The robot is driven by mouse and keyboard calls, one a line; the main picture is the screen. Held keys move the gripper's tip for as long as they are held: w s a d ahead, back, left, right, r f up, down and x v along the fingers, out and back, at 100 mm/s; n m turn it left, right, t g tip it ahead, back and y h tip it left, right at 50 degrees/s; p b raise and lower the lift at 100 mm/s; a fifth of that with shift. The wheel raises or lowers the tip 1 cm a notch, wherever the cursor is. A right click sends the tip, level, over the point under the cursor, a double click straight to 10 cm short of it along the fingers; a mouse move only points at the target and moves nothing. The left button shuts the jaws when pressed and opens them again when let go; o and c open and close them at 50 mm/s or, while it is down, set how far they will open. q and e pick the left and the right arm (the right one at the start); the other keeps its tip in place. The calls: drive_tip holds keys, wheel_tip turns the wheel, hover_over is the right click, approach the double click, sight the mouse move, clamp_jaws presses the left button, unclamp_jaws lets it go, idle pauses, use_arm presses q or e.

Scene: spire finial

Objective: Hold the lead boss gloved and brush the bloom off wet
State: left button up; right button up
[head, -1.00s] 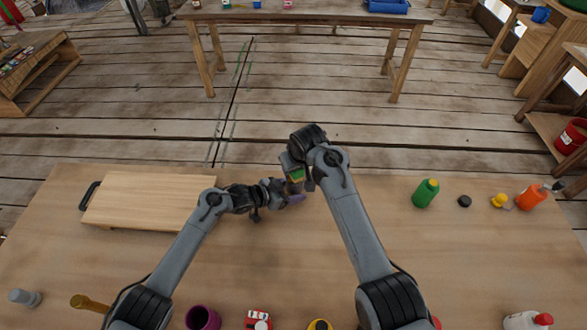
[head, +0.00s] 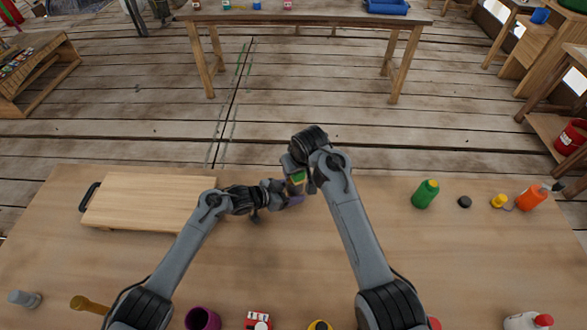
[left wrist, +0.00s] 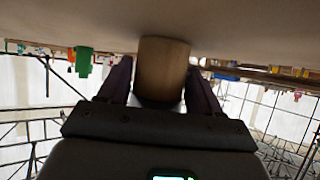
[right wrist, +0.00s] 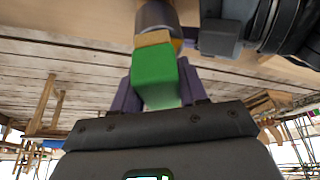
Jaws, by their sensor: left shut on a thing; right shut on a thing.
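My left gripper (head: 291,198) is above the middle of the table. In the left wrist view its purple fingers are shut on a brownish, rounded cylinder (left wrist: 162,62), which I take for the lead boss. My right gripper (head: 300,184) is just above it. In the right wrist view it is shut on a green block with a tan end (right wrist: 155,72), which I take for the brush. The tan end points at the grey boss (right wrist: 156,14); I cannot tell whether they touch. In the head view the grippers mostly hide the boss.
A wooden board (head: 150,200) with a black handle lies at the left. A green bottle (head: 425,194), a black puck (head: 464,202), a yellow item (head: 498,201) and an orange bottle (head: 531,197) stand at the right. A purple cup (head: 202,318) is at the near edge.

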drive_tip(key=d+r, duration=0.4)
drive_tip(key=r, duration=0.2)
drive_tip(key=shift+d+r, duration=0.2)
drive_tip(key=shift+d, duration=0.05)
idle(0.5)
use_arm(q)
drive_tip(key=o, duration=0.9)
drive_tip(key=shift+r, duration=0.15)
